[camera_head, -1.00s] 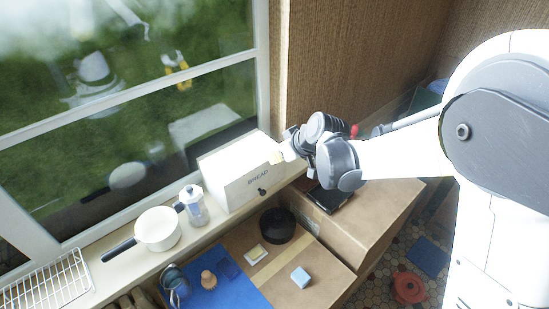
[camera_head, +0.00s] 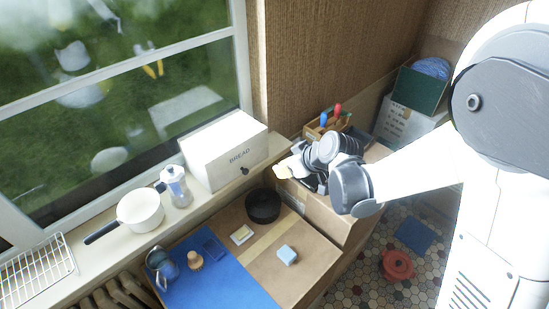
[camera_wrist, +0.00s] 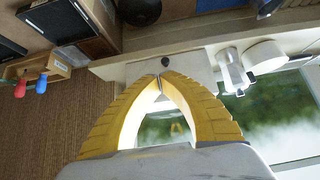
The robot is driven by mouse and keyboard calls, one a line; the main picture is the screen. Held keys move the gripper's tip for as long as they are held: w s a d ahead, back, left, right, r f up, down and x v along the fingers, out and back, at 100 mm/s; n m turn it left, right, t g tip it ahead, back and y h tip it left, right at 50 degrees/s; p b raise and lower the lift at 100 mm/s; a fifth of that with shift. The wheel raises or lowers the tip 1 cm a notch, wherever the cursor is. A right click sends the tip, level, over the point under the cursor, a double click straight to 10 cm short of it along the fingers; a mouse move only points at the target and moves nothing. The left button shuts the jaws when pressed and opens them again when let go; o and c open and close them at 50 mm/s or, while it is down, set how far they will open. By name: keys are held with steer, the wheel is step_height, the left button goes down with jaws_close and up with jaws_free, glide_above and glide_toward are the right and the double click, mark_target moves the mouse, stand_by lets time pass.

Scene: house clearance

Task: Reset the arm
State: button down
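My gripper (camera_head: 283,171) is in the middle of the head view, at the end of my bent arm, to the right of the white bread box (camera_head: 223,148). It hangs in the air with its yellow fingers pointing left. In the wrist view the two yellow fingertips (camera_wrist: 163,77) meet, and nothing is held between them. My wrist partly hides the box top behind it.
A white saucepan (camera_head: 139,211) and a coffee maker (camera_head: 175,186) stand on the windowsill. A wooden caddy (camera_head: 318,127) holds screwdrivers. A red pot (camera_head: 397,264) sits on the floor.

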steer(key=shift+a+f, duration=0.1)
steer(key=shift+f, duration=0.1)
stand_by(0.3)
steer(key=s+d+f+m+h+b, duration=0.3)
steer(key=s+d+f+m+b, duration=0.1)
steer(key=s+d+b, duration=0.6)
steer(key=s+d+f+m+t+h+b, duration=0.1)
steer(key=s+d+f+m+h+b, duration=0.2)
steer(key=s+d+b, duration=0.7)
steer(key=d+f+m+b, duration=0.1)
steer(key=m, duration=0.1)
steer(key=shift+s+d+m+t, duration=0.25)
steer(key=shift+s+m+t, duration=0.05)
